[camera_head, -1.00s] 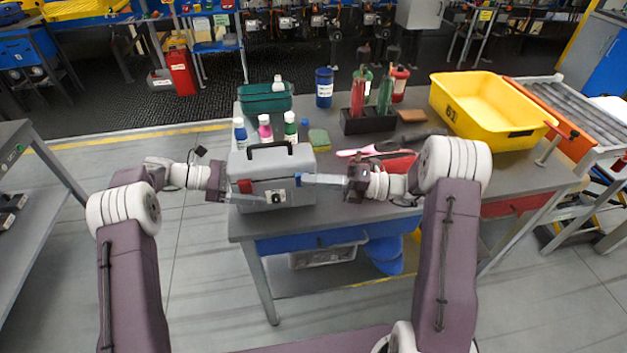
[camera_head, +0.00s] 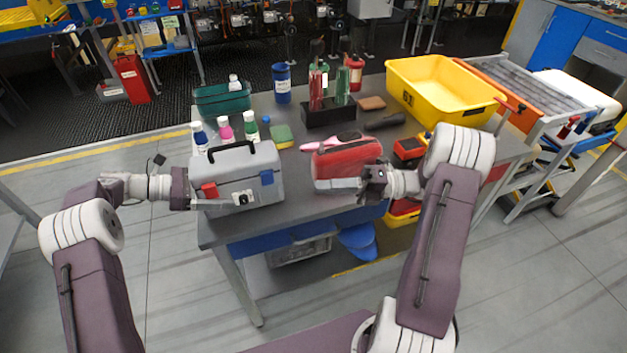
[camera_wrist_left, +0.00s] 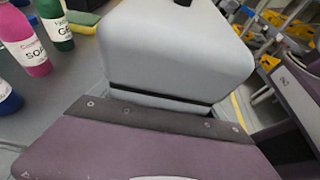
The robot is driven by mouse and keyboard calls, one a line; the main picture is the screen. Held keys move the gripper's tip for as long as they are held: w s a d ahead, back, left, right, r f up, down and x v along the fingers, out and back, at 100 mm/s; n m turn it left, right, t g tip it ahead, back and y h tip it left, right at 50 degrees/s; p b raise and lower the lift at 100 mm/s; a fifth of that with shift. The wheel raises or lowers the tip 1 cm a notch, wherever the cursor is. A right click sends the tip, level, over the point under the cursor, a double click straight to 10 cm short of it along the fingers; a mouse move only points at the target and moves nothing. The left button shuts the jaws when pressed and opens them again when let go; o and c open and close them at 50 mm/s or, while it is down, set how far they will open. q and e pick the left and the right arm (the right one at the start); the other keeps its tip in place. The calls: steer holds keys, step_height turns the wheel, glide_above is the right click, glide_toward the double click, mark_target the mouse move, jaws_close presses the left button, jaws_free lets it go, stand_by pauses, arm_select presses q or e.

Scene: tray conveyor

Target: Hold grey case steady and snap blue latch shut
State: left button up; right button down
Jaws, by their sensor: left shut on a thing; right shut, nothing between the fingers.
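The grey case (camera_head: 238,168) with a black handle stands on the near left of the workbench; its lid looks down. The blue latch (camera_head: 267,178) is on the right of its front and appears to lie flat against it. A red latch (camera_head: 209,190) is on the left of the front. My left gripper (camera_head: 203,204) is shut on the case at its left side, its fingertips partly hidden. In the left wrist view the case (camera_wrist_left: 175,50) fills the space just beyond the gripper. My right gripper (camera_head: 340,184) is shut and empty, right of the case and apart from it.
A red case (camera_head: 345,160) is just behind my right gripper. Several small bottles (camera_head: 225,131) and a green bin (camera_head: 215,103) stand behind the grey case. A yellow bin (camera_head: 420,105) is at the far right.

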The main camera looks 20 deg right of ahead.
arm_select(q)
steer(key=o, duration=2)
steer(key=shift+c, duration=0.2)
steer(key=shift+a, duration=0.1)
